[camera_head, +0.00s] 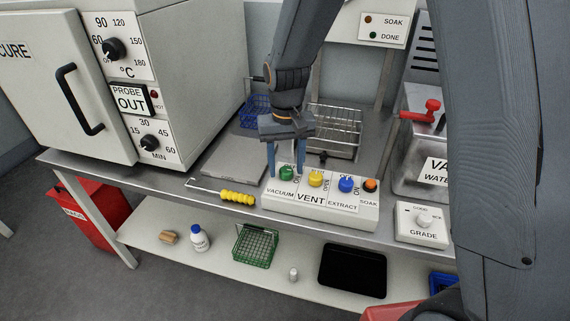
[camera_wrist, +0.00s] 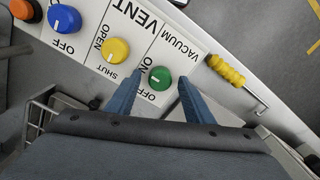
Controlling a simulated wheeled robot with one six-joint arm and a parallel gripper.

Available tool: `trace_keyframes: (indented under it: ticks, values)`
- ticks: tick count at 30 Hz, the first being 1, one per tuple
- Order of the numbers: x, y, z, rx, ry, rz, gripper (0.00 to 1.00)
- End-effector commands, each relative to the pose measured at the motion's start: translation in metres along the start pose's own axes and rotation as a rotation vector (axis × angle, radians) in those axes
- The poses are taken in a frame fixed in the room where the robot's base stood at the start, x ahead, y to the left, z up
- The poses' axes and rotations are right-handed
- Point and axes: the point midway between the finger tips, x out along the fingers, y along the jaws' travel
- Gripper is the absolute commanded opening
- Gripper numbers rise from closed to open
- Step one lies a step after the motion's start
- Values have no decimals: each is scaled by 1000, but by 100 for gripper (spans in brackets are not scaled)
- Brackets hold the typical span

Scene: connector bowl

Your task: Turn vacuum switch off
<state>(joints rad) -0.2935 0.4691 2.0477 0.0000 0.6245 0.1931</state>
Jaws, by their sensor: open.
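The vacuum switch is a round green knob (camera_head: 286,173) at the left end of a white control panel (camera_head: 322,212), above the word VACUUM. In the wrist view the green knob (camera_wrist: 159,78) sits between my two blue fingertips, beside ON and OFF labels. A small pale mark shows on its face; I cannot tell for certain which label it points to. My gripper (camera_head: 286,166) is open and points down over the knob, one finger on each side. It also shows in the wrist view (camera_wrist: 158,85), with a gap visible between each finger and the knob.
A yellow vent knob (camera_head: 316,179), a blue extract knob (camera_head: 346,185) and an orange soak button (camera_head: 371,185) sit right of the green knob. A yellow-handled tool (camera_head: 237,197) lies to its left. A wire rack (camera_head: 335,130) stands behind.

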Motion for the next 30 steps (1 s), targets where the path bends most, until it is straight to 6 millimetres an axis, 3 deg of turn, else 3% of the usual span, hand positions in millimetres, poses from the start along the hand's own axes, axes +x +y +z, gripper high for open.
trace_keyframes:
  ticks: [1,8,20,30]
  values:
    - [0,0,0,0,0,0,44]
    - [0,0,0,0,0,0,6]
    - [-1,-1,0,-78,1,-1,7]
    - [-2,0,0,-345,0,0,7]
